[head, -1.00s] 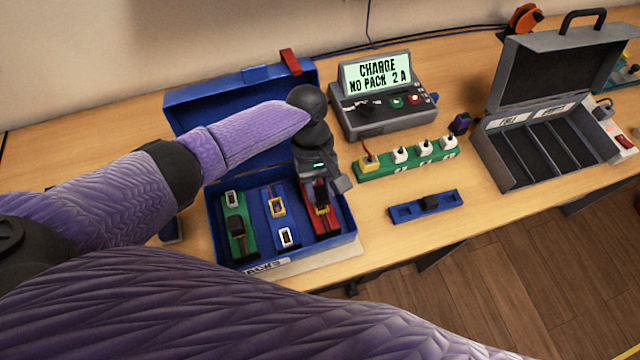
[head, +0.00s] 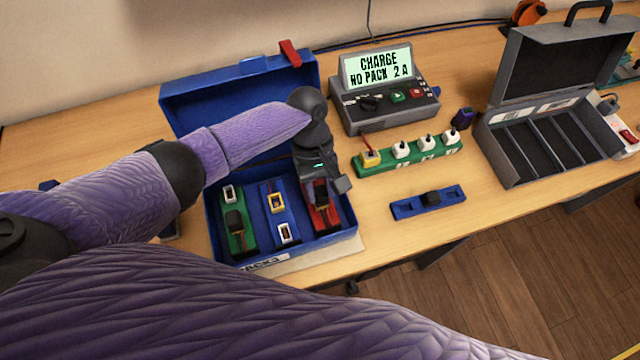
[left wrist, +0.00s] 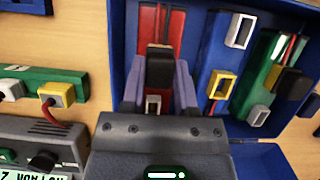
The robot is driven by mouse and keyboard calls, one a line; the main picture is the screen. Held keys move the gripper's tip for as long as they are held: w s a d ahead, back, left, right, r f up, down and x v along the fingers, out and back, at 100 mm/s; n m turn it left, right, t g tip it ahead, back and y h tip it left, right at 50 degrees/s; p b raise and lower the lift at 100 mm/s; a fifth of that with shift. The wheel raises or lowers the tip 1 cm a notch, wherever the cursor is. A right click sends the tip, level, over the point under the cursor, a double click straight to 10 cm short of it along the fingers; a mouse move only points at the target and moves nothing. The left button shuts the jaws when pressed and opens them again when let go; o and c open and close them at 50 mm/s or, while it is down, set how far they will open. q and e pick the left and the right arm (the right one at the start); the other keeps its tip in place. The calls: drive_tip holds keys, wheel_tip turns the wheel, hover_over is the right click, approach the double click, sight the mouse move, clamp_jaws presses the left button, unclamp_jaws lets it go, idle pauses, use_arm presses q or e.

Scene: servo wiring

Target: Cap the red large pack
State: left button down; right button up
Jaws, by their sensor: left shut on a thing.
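The red pack (head: 333,217) lies in the right part of the blue box (head: 350,240), and its red body and wires also show in the left wrist view (left wrist: 173,28). My left gripper (head: 321,184) points down over this pack. In the left wrist view its two fingers (left wrist: 160,70) are shut on a black cap-like block (left wrist: 160,60). The block is at the pack's wire end; I cannot tell whether it is fully seated. A white socket (left wrist: 153,103) of the red pack shows between the fingers. My right gripper is not in view.
A green pack (head: 243,243) with a black block and a blue pack (head: 268,215) lie beside it. A blue holder (head: 405,210) with another black block, a green connector strip (head: 380,170) and a charger (head: 375,122) stand right. An open grey case (head: 500,165) is farther right.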

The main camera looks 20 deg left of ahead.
use_arm(q)
drive_tip(key=shift+f, duration=0.25)
drive_tip(key=shift+c, duration=1.5)
unclamp_jaws()
drive_tip(key=p+v, duration=0.1)
drive_tip(key=v, duration=0.9)
drive_tip(key=shift+p, duration=0.3)
